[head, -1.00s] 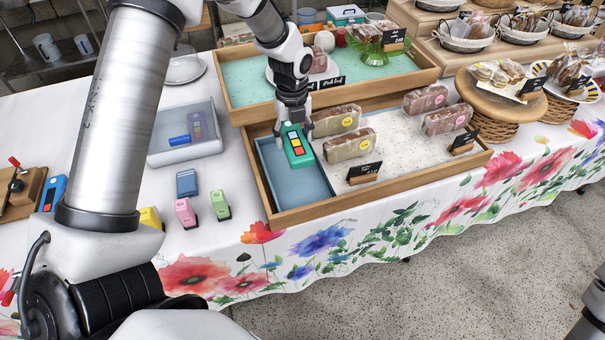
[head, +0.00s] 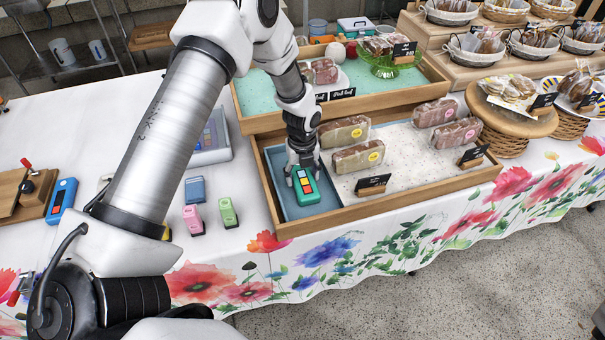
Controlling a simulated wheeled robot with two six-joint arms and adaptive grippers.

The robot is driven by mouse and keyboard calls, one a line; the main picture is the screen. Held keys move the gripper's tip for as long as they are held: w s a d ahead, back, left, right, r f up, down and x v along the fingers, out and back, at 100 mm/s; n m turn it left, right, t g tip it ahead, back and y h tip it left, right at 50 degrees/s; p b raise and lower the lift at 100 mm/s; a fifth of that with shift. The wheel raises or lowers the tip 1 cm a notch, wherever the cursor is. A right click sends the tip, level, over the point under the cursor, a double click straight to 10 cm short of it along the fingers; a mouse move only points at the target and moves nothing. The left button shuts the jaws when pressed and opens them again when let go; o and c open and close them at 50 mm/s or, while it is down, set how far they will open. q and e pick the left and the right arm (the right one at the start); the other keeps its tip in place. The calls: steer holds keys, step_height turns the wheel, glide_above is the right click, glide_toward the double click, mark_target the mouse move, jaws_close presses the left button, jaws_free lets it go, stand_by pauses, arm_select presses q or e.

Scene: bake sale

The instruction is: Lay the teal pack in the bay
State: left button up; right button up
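My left gripper (head: 303,172) points down over the pack's far end. Its fingers sit at the pack's two sides and look shut on it. My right gripper is not in view.
Wrapped loaves (head: 358,157) and a black sign (head: 373,184) stand right of the bay. The tray's wooden front wall (head: 385,205) borders it. Pink (head: 193,220) and green (head: 228,213) stampers and a blue block (head: 195,190) stand on the cloth to the left.

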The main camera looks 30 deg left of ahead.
mark_target(302, 176)
arm_select(q)
steer(key=shift+o, duration=1.1)
step_height(302, 176, up, 12)
steer(key=shift+r+b, duration=0.15)
steer(key=shift+b, duration=0.15)
